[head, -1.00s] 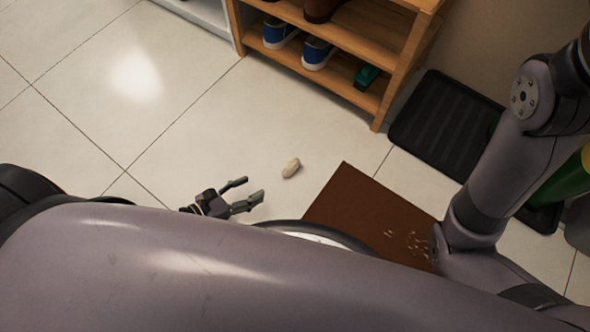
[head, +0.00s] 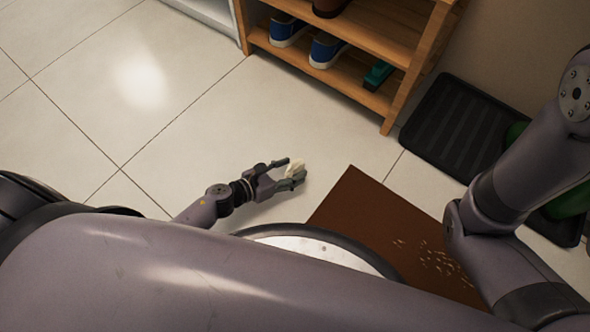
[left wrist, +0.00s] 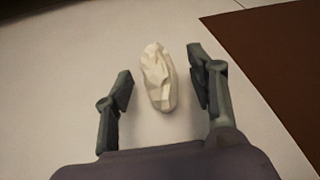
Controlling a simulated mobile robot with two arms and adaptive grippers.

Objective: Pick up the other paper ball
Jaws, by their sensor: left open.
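A crumpled cream-white paper ball (head: 296,165) lies on the tiled floor, partly hidden by my left gripper in the head view. In the left wrist view the paper ball (left wrist: 158,77) shows whole, between the fingertips and apart from both fingers. My left gripper (head: 289,172) is open, with its fingers reaching to either side of the ball. It also shows in the left wrist view (left wrist: 160,85). My right arm is at the right of the head view, but its gripper is out of view.
A brown mat (head: 350,215) with small pale bits on it lies just right of the left gripper. A wooden shoe rack (head: 390,108) with blue shoes (head: 326,50) stands behind. A black tray (head: 455,128) is at the right. Floor to the left is clear.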

